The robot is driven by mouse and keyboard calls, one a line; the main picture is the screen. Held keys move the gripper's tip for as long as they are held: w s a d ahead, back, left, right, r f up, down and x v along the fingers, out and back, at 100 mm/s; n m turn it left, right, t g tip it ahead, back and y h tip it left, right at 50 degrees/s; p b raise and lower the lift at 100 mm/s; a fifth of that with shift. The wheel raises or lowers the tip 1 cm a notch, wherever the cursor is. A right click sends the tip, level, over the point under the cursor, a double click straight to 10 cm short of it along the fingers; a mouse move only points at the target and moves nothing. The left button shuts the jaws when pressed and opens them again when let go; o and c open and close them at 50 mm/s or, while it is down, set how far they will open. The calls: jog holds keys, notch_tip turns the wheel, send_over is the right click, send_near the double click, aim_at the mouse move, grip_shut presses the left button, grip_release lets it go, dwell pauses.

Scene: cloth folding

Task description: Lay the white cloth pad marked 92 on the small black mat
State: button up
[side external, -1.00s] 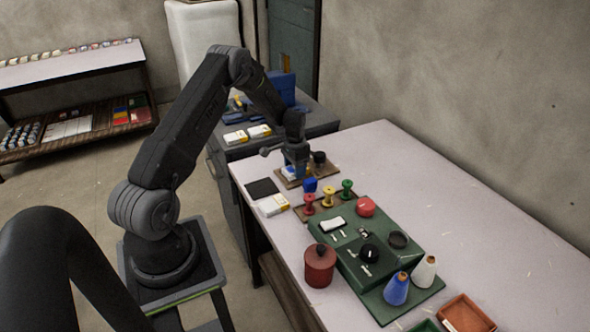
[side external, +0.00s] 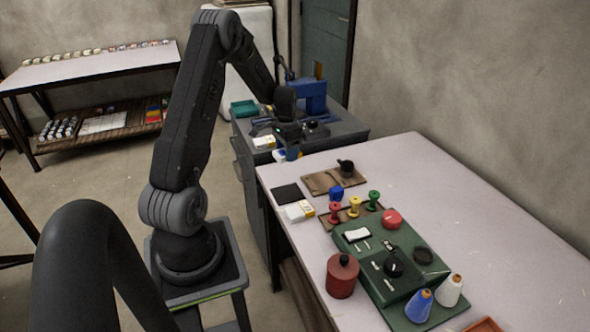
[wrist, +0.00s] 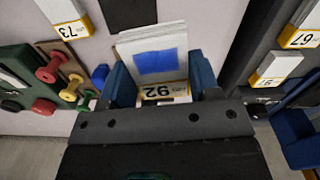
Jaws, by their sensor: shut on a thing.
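The white cloth pad marked 92 (wrist: 158,60) has a blue patch on top and a yellow-edged label. In the wrist view it sits between the blue fingers of my gripper (wrist: 162,84), which is shut on it. In the side view my gripper (side external: 288,152) holds the pad (side external: 280,157) near the gap between the grey cabinet and the pale table. The small black mat (side external: 287,194) lies bare on the table's left edge, nearer the camera than my gripper. Part of the mat (wrist: 128,12) shows at the top of the wrist view.
A pad marked 73 (side external: 298,211) lies beside the mat. A brown board (side external: 322,184) with a black object (side external: 346,167) is to the mat's right. Thread spools (side external: 354,207) and a green case (side external: 370,240) stand nearer. Other pads (side external: 264,142) lie on the grey cabinet (side external: 345,128).

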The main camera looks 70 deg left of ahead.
aim_at(288, 193)
jog(key=d+f+n, duration=0.1)
jog(key=f, duration=0.1)
jog(key=s+d+f+n, duration=0.1)
jog(key=d+f, duration=0.1)
jog(key=d+f+n, duration=0.1)
jog(key=f, duration=0.1)
jog(key=shift+s+d, duration=0.4)
jog(key=shift+f, duration=2.25)
jog(key=o, duration=0.9)
jog(key=shift+f, duration=0.1)
